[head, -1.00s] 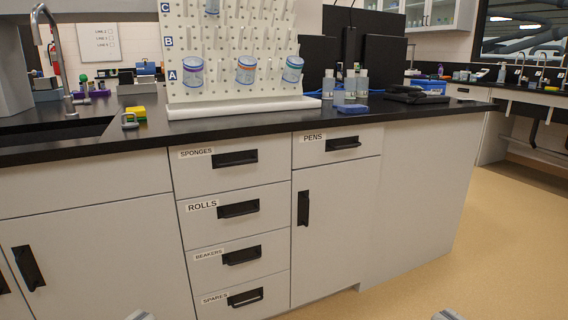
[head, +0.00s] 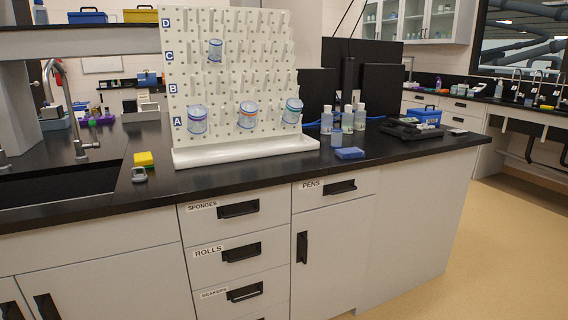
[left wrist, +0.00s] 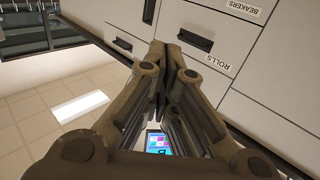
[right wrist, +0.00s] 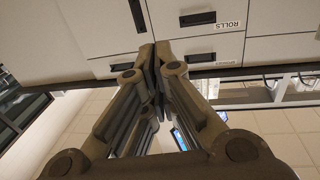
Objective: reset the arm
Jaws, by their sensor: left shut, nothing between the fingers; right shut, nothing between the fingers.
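My left gripper (left wrist: 172,50) is shut and empty in the left wrist view, with the drawer fronts beyond its fingertips. My right gripper (right wrist: 155,50) is shut and empty in the right wrist view, also facing the cabinet fronts. Neither gripper shows in the head view now. No object is between the fingers of either one.
A black counter (head: 230,178) carries a white pegboard (head: 235,75) with several beakers, a yellow sponge (head: 144,159), clear bottles (head: 347,121) and a blue block (head: 349,153). A sink (head: 60,187) is at left. The drawers below are closed. Open floor (head: 500,230) lies at right.

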